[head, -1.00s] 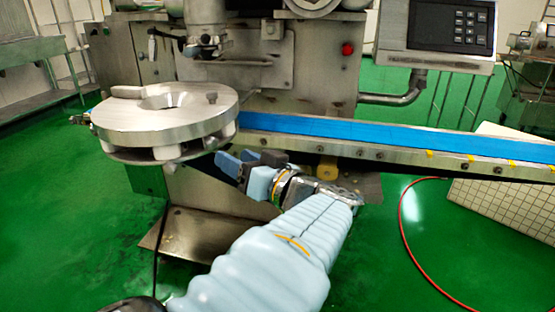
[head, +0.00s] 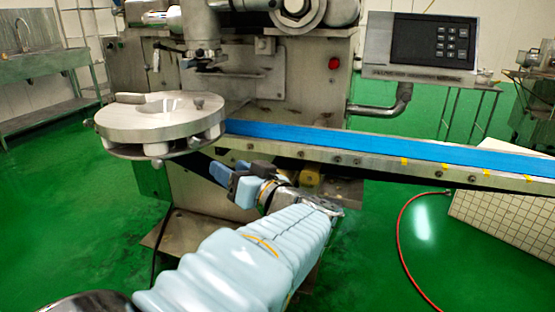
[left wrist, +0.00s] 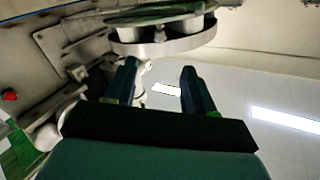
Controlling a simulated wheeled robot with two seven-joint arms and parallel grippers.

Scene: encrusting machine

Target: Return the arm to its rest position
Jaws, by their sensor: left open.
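My left gripper (head: 222,172) is at the end of my pale blue sleeved arm in the head view. It is just below the round metal disc (head: 120,121) of the machine and below the near end of the blue conveyor belt (head: 330,140). Its two fingers are apart with nothing between them. In the left wrist view the fingers of the left gripper (left wrist: 158,80) also stand apart, with the underside of the round disc (left wrist: 165,45) beyond them. My right gripper is not in view.
The machine body (head: 285,75) stands behind the disc, with a control panel (head: 435,42) at the upper right. A red hose (head: 402,245) lies on the green floor beside a white tiled block (head: 505,222). A sink table (head: 45,95) is at the far left. Floor at the left is clear.

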